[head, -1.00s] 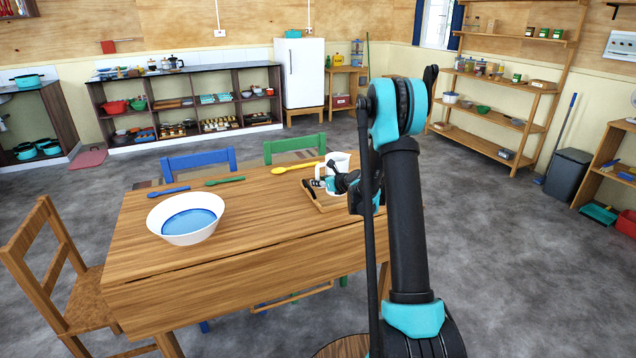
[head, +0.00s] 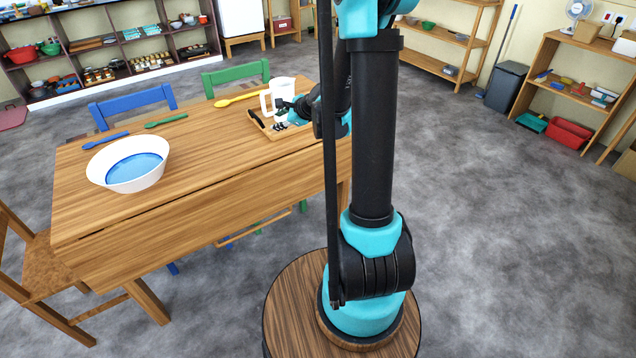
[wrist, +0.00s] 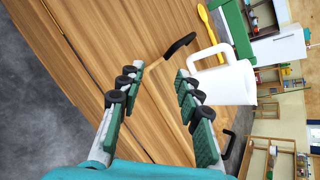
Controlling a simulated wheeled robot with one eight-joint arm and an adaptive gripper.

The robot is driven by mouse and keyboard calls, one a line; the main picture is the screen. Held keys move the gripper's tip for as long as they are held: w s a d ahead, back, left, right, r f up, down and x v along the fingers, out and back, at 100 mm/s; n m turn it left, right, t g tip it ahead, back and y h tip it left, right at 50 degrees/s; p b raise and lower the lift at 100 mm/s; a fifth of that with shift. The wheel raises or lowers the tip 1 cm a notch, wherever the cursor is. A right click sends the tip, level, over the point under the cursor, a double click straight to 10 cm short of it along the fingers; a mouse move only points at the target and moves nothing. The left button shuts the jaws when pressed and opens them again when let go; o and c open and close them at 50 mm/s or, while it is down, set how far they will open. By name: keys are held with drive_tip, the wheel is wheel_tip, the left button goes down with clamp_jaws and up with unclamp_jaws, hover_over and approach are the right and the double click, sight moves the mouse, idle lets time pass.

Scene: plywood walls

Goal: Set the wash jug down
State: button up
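The white wash jug (head: 285,88) stands upright at the far right end of the table (head: 200,150), apparently on a wooden tray (head: 262,124) with dark handles. In the wrist view the jug (wrist: 232,84) is just beyond the right finger, its handle toward the fingertips. My gripper (wrist: 160,74) is open, with its two padded fingers apart and only wood between them. In the head view my gripper (head: 290,108) is close beside the jug. The jug's base is partly hidden by the gripper, so I cannot see its full contact with the tray.
A white basin (head: 105,170) with a blue inside stands at the table's left. Blue (head: 106,140), green (head: 166,121) and yellow (head: 240,99) spoons lie along the back edge. Blue (head: 133,104) and green (head: 236,77) chairs stand behind. Floor to the right is clear.

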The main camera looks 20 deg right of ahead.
drive_tip(key=s+d+f+n+g+h, duration=0.1)
drive_tip(key=s+d+f+n+h, duration=0.1)
drive_tip(key=s+n, duration=0.5)
drive_tip(key=s+d+f+n+g+h, duration=0.2)
drive_tip(key=s+n, duration=0.5)
drive_tip(key=s, duration=0.8)
drive_tip(key=s+d+f+n+g+h, duration=0.1)
drive_tip(key=s+n+g, duration=0.1)
drive_tip(key=s+n, duration=0.5)
drive_tip(key=s, duration=0.4)
drive_tip(key=shift+d+f+h, duration=0.4)
